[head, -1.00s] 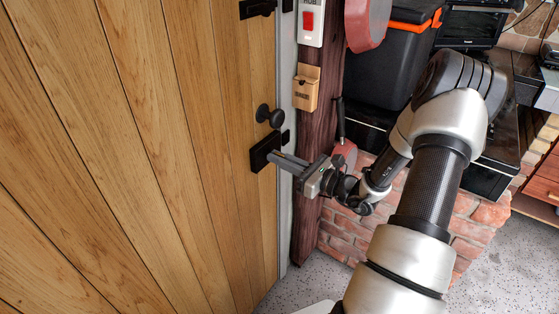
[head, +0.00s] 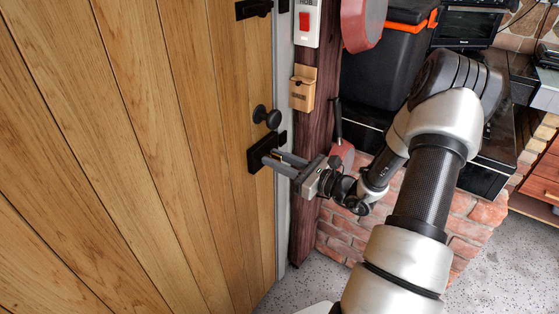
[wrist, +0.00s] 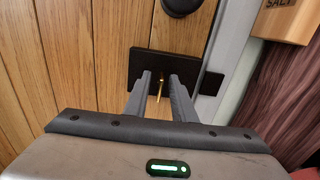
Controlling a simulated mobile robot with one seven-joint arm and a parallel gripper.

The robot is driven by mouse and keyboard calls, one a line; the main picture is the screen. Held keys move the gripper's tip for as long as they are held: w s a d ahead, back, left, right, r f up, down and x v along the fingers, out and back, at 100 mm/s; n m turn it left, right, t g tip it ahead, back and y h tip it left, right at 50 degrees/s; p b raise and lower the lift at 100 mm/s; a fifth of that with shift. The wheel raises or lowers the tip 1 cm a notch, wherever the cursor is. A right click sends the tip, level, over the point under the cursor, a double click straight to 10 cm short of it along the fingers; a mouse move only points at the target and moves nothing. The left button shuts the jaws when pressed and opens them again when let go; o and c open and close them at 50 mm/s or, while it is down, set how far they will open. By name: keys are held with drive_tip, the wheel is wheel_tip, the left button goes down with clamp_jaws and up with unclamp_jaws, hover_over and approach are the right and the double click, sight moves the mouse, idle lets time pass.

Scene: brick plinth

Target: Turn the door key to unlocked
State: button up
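A black lock plate (head: 256,158) is fixed to the wooden door near its right edge, below a round black knob (head: 266,116). The plate also shows in the wrist view (wrist: 139,63). A brass key (wrist: 160,83) sticks out of it, roughly upright in that view. My gripper (wrist: 160,76) is at the plate, with one finger on each side of the key. A gap shows between each finger and the key, so it is open around the key and not clamped on it. In the head view my gripper (head: 270,158) hides the key.
A black bolt (head: 253,9) is higher on the door. A wooden box (head: 302,88) and a red switch (head: 304,22) are on the post to the right. A dark bin (head: 389,60) and a brick plinth (head: 335,238) stand beyond my arm.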

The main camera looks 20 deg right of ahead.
drive_tip(key=p+v, duration=0.1)
drive_tip(key=v, duration=1.6)
drive_tip(key=shift+s, duration=0.25)
drive_tip(key=shift+d, duration=0.1)
